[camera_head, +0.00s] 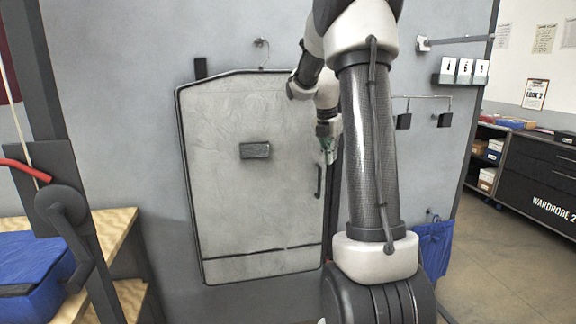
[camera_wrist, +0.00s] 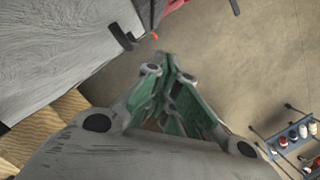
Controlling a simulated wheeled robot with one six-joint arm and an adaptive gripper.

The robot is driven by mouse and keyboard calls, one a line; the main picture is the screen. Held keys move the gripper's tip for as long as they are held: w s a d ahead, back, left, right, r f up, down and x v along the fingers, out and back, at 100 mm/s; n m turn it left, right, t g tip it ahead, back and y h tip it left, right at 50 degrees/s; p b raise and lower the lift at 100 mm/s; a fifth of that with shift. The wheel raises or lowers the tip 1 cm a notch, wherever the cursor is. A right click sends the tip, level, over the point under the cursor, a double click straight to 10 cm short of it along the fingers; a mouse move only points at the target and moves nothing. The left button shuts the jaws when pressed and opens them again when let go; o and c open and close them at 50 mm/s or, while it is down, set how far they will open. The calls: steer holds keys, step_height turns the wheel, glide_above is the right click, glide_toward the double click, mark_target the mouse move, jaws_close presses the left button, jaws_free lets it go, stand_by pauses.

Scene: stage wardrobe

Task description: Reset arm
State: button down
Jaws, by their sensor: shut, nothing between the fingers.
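My arm is raised in front of a grey wall panel in the head view. My gripper (camera_head: 328,150) is small there, beside the right edge of a pale garment bag or door-like panel (camera_head: 225,190) with a dark border. In the wrist view my gripper (camera_wrist: 170,62) shows its green-lined fingers with tips together and nothing between them. In the head view a dark vertical handle (camera_head: 318,181) sits just below my gripper. I cannot tell whether they touch.
A wooden table (camera_head: 120,225) with a blue folded item (camera_head: 35,265) is at the left, behind a dark post. Dark hooks (camera_head: 404,121) hang on the wall at the right. A blue bag (camera_head: 433,250) hangs low. The floor (camera_head: 510,265) at the right is open, before dark drawers (camera_head: 540,170).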

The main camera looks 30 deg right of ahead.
steer(key=s+a+r+m+t+y, duration=0.1)
steer(key=s+a+r+m, duration=0.1)
steer(key=s+a+m, duration=0.9)
steer(key=s+a+r+m+t+y, duration=0.1)
steer(key=s+a+m+t, duration=0.1)
steer(key=s+a+m, duration=0.9)
steer(key=s+a, duration=0.2)
steer(key=s, duration=0.1)
steer(key=shift+s+a+r+y, duration=0.3)
steer(key=shift+r, duration=0.05)
steer(key=shift+a, duration=0.1)
